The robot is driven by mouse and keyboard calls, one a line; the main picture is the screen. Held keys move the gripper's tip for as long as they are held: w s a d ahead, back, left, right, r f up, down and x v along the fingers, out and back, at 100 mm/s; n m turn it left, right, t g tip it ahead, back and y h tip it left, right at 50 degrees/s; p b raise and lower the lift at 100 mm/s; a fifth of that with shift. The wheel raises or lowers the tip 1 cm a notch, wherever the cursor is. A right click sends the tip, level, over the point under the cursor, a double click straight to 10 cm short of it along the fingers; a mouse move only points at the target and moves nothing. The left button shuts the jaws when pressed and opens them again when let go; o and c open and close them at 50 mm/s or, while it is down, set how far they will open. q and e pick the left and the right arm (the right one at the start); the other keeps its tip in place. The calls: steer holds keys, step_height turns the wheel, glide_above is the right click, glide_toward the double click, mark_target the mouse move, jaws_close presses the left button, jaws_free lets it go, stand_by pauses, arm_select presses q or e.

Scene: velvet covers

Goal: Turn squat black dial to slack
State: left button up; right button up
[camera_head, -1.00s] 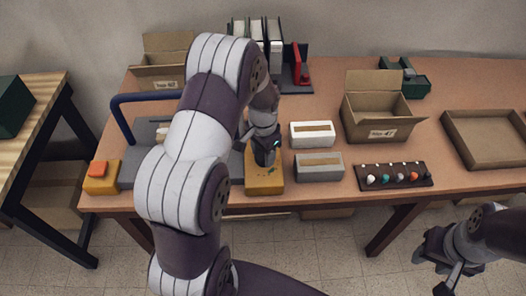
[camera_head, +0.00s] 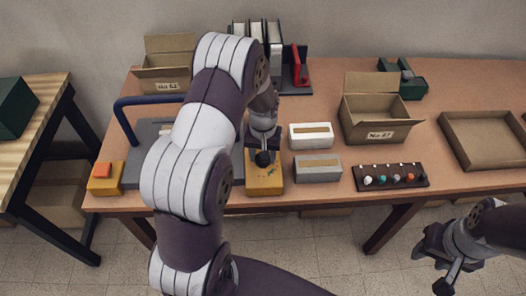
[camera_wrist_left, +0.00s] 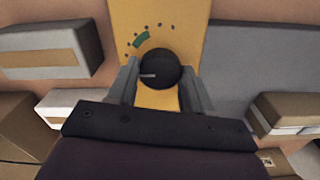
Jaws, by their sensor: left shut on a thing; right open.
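The squat black dial (camera_wrist_left: 160,69) sits on a yellow panel (camera_wrist_left: 185,18) in the left wrist view. A pale pointer line on it points left. A green mark (camera_wrist_left: 142,39) and several dark dots lie in an arc beyond it, at the upper left. My left gripper (camera_wrist_left: 159,88) has a finger on each side of the dial and is shut on it. In the head view the yellow box (camera_head: 264,184) stands at the table's front edge, with my left gripper (camera_head: 263,157) over it. My right gripper (camera_head: 432,271) is open and empty, in front of the table.
A white box (camera_head: 311,142) and a grey box (camera_head: 317,175) stand close right of the yellow box. A dark strip with coloured knobs (camera_head: 391,184) lies further right. A grey plate with a blue handle (camera_head: 117,120) is on the left. Open cartons (camera_head: 375,132) stand behind.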

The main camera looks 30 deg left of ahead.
arm_select(q)
steer(key=n+p, duration=0.1)
steer(key=n, duration=0.3)
steer(key=shift+r+n, duration=0.1)
steer(key=shift+n, duration=0.2)
steer(key=n, duration=0.4)
steer(key=shift+n+p, duration=0.3)
steer(key=shift+p, duration=0.1)
steer(key=n, duration=0.4)
steer(key=shift+w+n+p, duration=0.1)
steer(key=shift+n+p, duration=0.2)
steer(key=shift+n, duration=2.1)
steer(key=o, duration=1)
steer(key=shift+o, duration=0.2)
step_height(320, 180, up, 13)
steer(key=b, duration=0.1)
steer(key=shift+f, duration=0.2)
